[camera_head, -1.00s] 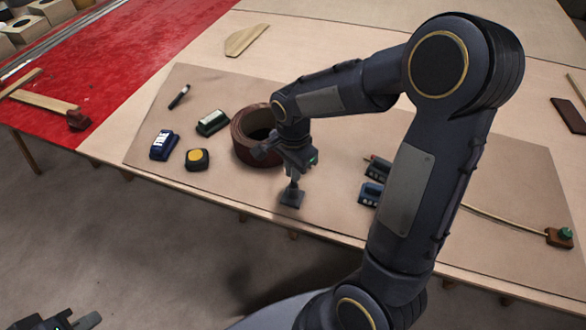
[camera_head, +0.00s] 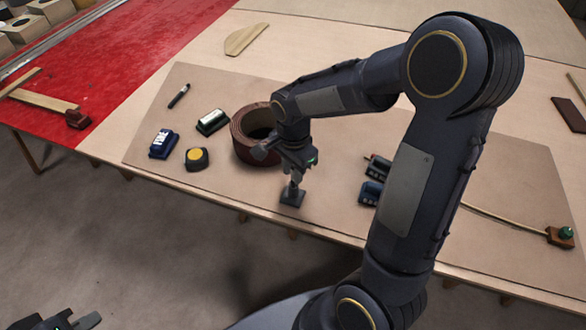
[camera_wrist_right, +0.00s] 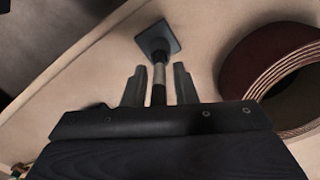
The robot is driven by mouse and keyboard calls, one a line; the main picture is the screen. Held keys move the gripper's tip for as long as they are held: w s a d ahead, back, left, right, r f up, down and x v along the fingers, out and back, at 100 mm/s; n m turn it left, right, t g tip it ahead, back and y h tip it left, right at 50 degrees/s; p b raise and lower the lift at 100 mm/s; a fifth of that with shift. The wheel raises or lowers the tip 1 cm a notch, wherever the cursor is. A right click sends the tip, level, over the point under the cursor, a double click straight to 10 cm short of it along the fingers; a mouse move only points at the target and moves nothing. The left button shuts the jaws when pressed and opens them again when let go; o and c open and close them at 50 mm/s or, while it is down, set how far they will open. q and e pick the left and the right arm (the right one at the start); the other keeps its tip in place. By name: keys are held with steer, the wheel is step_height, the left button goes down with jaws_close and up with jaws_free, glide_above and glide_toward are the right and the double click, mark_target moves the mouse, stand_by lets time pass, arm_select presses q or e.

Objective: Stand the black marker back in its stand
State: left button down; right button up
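A small dark stand with a square base (camera_head: 291,198) is near the front edge of the mat. It also shows in the right wrist view (camera_wrist_right: 157,38). A slim black-and-grey marker (camera_wrist_right: 159,76) rises from it between my right fingers; how deep it sits I cannot tell. My right gripper (camera_head: 295,178) is above the stand. In the right wrist view its fingers (camera_wrist_right: 159,88) are open, with gaps on both sides of the marker. Another dark pen-like thing (camera_head: 179,96) lies at the mat's back left. My left gripper (camera_head: 80,322) is at the lower left, partly cut off, away from the table.
A brown coil (camera_head: 243,140) stands close to the right gripper. A tape measure (camera_head: 196,159), a blue block (camera_head: 162,143) and a green-and-white block (camera_head: 212,121) are left of it. The mat's front left is clear.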

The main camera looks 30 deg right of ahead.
steer(key=shift+o, duration=1)
step_height(320, 180, up, 8)
steer(key=shift+f, duration=0.2)
steer(key=shift+r, duration=0.15)
